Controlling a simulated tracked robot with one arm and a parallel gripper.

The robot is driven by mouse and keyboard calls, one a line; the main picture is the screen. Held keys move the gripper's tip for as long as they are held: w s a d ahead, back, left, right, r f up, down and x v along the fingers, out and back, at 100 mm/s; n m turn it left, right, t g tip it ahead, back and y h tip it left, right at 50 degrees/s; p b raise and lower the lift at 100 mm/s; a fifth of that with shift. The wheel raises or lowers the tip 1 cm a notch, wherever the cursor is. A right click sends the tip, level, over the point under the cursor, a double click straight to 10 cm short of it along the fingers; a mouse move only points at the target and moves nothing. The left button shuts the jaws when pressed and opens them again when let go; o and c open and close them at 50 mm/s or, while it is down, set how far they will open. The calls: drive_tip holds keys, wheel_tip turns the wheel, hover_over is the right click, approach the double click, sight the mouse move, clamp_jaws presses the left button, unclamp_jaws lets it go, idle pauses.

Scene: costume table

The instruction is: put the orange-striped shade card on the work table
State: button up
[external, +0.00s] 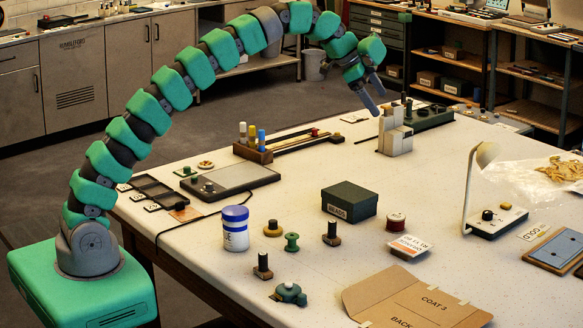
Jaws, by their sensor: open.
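The work table (435,195) is the large pale-topped table across the middle and right. I cannot make out a card with clear orange stripes. A small white card with orange-red print (410,243) lies on a small block right of centre, and a small brownish-orange piece (186,214) lies near the table's left edge; I cannot tell whether either is the shade card. My gripper (374,95) is open, its fingers pointing down and right above the far side of the table, near a pale stepped block (394,135). Nothing shows between the fingers.
A dark green box (349,201), a blue-lidded white jar (235,230) and several spools stand mid-table. A lamp (472,185) stands at right, near a clear bag (545,178). A cardboard folder (410,300) lies at the front. Bare tabletop shows between the box and lamp.

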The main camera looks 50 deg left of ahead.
drive_tip(key=s+a+r+n+t, duration=0.35)
drive_tip(key=a+r, duration=0.35)
drive_tip(key=r, duration=0.4)
drive_tip(key=s+a+r+n+t+y, duration=0.1)
drive_tip(key=s+a+r+n+t, duration=0.1)
drive_tip(key=s+a+r, duration=0.3)
drive_tip(key=s+a+r+n+t+y, duration=0.1)
drive_tip(key=s+a+r+n+t, duration=0.1)
drive_tip(key=s+a+r, duration=0.3)
drive_tip(key=s+a+r+n+t+y, duration=0.2)
drive_tip(key=s+a+r+n, duration=0.2)
drive_tip(key=s+r, duration=0.6)
drive_tip(key=s, duration=0.4)
drive_tip(key=shift+s+a+r+t, duration=0.3)
drive_tip(key=shift+a+t, duration=0.05)
drive_tip(key=shift+a, duration=0.05)
